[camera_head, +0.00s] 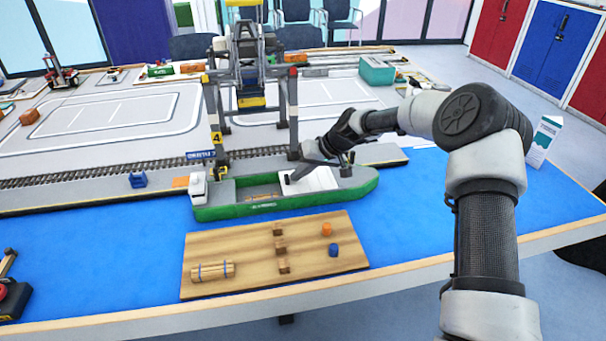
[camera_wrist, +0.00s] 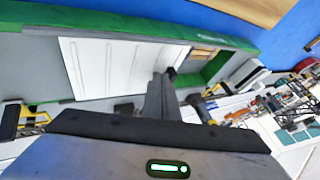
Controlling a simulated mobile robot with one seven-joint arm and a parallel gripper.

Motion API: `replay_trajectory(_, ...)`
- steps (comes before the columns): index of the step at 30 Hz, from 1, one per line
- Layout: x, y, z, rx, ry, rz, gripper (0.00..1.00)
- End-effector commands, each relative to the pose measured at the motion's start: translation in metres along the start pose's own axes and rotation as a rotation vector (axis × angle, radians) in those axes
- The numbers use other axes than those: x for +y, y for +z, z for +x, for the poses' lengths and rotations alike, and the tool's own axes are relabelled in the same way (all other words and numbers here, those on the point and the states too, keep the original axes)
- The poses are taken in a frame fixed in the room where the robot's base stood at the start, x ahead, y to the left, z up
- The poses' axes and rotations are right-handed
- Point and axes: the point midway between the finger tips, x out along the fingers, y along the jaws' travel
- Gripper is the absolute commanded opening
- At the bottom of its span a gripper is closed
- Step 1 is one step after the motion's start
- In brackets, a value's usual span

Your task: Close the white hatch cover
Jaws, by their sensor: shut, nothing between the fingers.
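The white hatch cover (camera_head: 318,181) is a flat ribbed panel on the green ship (camera_head: 320,200). It lies over the right part of the hold in the head view, and the left part of the hold (camera_head: 258,190) is open with brown cargo inside. In the wrist view the cover (camera_wrist: 105,68) fills the middle, with the open gap (camera_wrist: 203,54) to its right. My gripper (camera_head: 292,177) is shut and empty, with its tips at the cover's edge on the open side. The tips (camera_wrist: 170,74) hide part of that edge; I cannot tell whether they touch it.
The ship's white cabin (camera_head: 198,184) stands at the left end. A wooden board (camera_head: 255,262) with a log bundle and small pegs lies in front. Blue table surface (camera_head: 440,205) is clear at right.

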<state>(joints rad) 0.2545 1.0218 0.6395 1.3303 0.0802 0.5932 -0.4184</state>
Motion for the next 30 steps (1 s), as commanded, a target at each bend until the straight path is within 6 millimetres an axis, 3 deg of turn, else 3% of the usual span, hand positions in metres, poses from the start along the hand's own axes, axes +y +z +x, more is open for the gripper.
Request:
replay_trajectory(12, -0.088, 0.002, 0.048, -0.004, -0.003, -0.006, 0.0)
replay_trajectory(18, -0.119, 0.001, 0.064, -0.002, -0.002, -0.003, 0.0)
replay_trajectory(30, -0.136, 0.0, 0.072, -0.001, -0.003, -0.001, 0.0)
